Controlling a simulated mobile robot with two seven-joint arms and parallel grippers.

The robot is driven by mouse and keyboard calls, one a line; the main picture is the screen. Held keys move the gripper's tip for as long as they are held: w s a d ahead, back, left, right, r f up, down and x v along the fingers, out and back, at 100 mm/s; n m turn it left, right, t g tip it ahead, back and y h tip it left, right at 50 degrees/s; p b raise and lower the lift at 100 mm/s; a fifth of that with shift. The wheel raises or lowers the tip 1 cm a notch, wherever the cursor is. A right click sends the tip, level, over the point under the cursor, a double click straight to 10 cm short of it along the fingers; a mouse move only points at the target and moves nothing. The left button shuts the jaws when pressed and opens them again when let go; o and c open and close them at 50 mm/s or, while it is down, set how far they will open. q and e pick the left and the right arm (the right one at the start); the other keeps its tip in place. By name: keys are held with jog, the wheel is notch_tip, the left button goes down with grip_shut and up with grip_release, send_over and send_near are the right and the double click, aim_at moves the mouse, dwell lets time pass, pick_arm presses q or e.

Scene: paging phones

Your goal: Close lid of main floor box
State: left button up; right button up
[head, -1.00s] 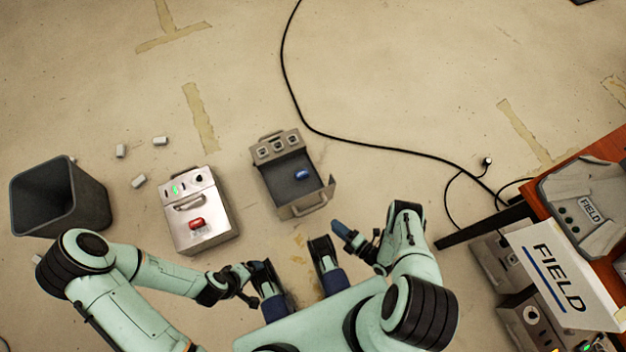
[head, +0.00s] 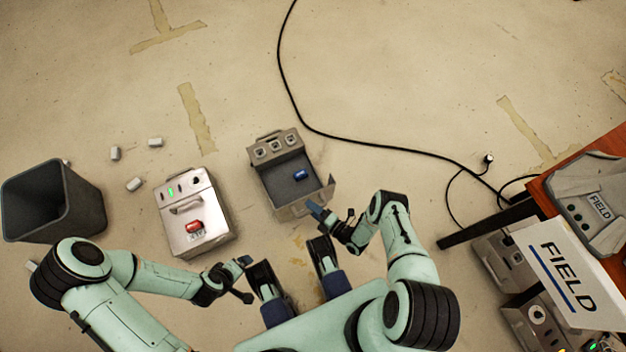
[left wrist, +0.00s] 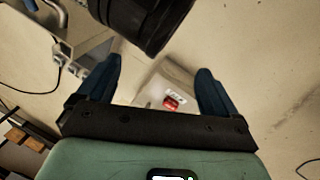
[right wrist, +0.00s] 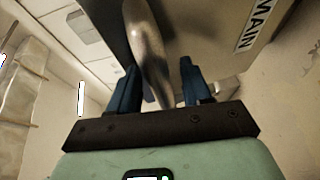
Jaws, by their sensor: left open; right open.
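In the right wrist view, a MAIN label (right wrist: 264,22) shows on a box surface beside a curved metal handle (right wrist: 147,45). My right gripper (head: 318,212) is open at the box's front right corner; the handle shows between its fingers (right wrist: 155,90), contact unclear. My left gripper (head: 243,262) is open and empty, below the closed box on the left.
The closed box (head: 215,236) carries a red piece (head: 194,226). A dark bin (head: 85,205) and several small white cylinders (head: 134,184) lie farther left. A black cable (head: 350,145) crosses the floor.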

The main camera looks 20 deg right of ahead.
aim_at(309, 197)
grip_shut()
jog(key=shift+w+r+p, duration=0.35)
jog(key=shift+w, duration=0.15)
pick_arm(q)
jog(key=s+d+r+g+p, duration=0.1)
jog(key=s+d+r+p, duration=0.1)
jog(key=s+r, duration=0.1)
pick_arm(e)
jog(key=w+g, duration=0.1)
jog(key=w+r, duration=0.1)
jog(key=w, duration=0.1)
jog(key=w+g+h, duration=0.1)
jog(key=shift+w+a+r+m+g, duration=0.1)
jog(key=shift+w+r+m+g, duration=0.05)
jog(key=shift+r+m+g, duration=0.2)
pick_arm(q)
jog(key=shift+t, duration=0.6)
jog(key=shift+w+a+f+b, duration=0.6)
jog(key=shift+w+f+b, duration=0.2)
jog(key=shift+w+f, duration=0.1)
jog(key=shift+w+a+f+b, duration=0.6)
jog(key=shift+w+f+b, duration=0.2)
jog(key=shift+w, duration=0.1)
pick_arm(e)
jog(key=w+g, duration=0.2)
jog(key=w, duration=0.5)
jog(key=shift+m+h, duration=0.3)
jog(key=shift+m, duration=0.15)
